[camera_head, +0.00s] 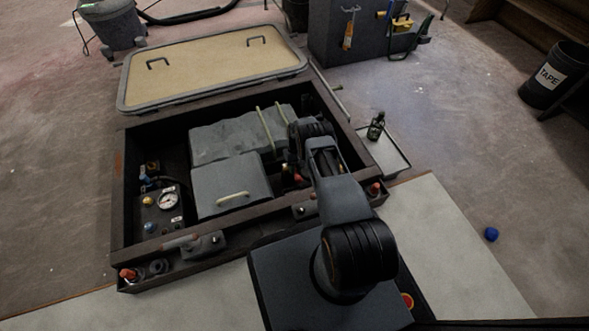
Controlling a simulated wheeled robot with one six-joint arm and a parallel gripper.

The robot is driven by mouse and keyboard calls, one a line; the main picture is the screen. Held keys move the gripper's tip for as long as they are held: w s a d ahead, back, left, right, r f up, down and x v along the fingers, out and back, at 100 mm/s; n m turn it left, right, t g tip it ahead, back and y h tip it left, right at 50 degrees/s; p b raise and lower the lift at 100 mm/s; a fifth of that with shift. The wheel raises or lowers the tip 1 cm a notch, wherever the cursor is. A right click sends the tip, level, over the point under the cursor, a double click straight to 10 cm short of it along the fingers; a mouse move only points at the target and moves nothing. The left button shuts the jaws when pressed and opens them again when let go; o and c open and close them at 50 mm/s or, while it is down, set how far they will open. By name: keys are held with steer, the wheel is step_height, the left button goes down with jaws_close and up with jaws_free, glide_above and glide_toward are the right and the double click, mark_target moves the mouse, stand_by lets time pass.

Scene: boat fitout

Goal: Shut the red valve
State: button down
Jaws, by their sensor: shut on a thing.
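My arm reaches over the open hatch, and my gripper (289,172) points down into its right part, beside the grey boxes. A small red part (297,178), which looks like the red valve's handle, shows right at the gripper's tips. My gripper is shut on it as far as I can see; the fingers are small, dark and partly hidden by my arm. The valve's body and the handle's angle are hidden.
The hatch frame (118,215) surrounds grey boxes (225,183) and a gauge panel (160,212). The lid (210,70) lies open behind. Red-topped fittings stand at the frame's front left (128,274) and right (374,188). A dark bottle (376,125) stands on a tray (397,160).

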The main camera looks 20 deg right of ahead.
steer(key=shift+w, duration=0.1)
steer(key=c, duration=1)
jaws_free()
steer(key=p+v, duration=0.2)
steer(key=v, duration=1.1)
steer(key=shift+d+r, duration=0.15)
steer(key=shift+r, duration=0.2)
